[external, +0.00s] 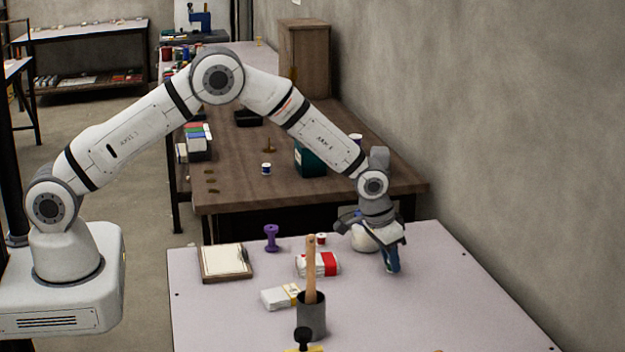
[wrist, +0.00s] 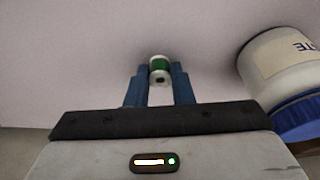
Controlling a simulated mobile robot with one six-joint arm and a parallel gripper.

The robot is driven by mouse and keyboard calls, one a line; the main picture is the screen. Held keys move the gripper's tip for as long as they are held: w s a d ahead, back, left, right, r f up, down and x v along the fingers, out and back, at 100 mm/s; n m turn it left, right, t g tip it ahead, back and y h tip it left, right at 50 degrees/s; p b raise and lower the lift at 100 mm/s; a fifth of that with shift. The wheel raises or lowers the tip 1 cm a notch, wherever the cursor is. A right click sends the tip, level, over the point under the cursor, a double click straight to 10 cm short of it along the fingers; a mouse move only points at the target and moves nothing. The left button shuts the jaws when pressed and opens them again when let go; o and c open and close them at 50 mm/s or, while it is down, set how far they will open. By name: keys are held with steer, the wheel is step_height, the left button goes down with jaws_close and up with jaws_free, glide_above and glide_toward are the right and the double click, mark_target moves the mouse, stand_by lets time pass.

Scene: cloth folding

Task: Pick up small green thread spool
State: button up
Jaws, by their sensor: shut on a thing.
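The small green thread spool (wrist: 160,66) has white ends and shows in the wrist view, between the tips of my gripper's two blue fingers. My gripper (wrist: 160,80) is shut on it. In the external view my gripper (external: 391,268) points down at the right part of the light table, and the spool cannot be made out there. I cannot tell whether the spool touches the table top.
A white jar with a blue lid (wrist: 285,75) stands close to the right of my gripper in the wrist view. The right side is mostly clear.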

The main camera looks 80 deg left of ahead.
jaws_close()
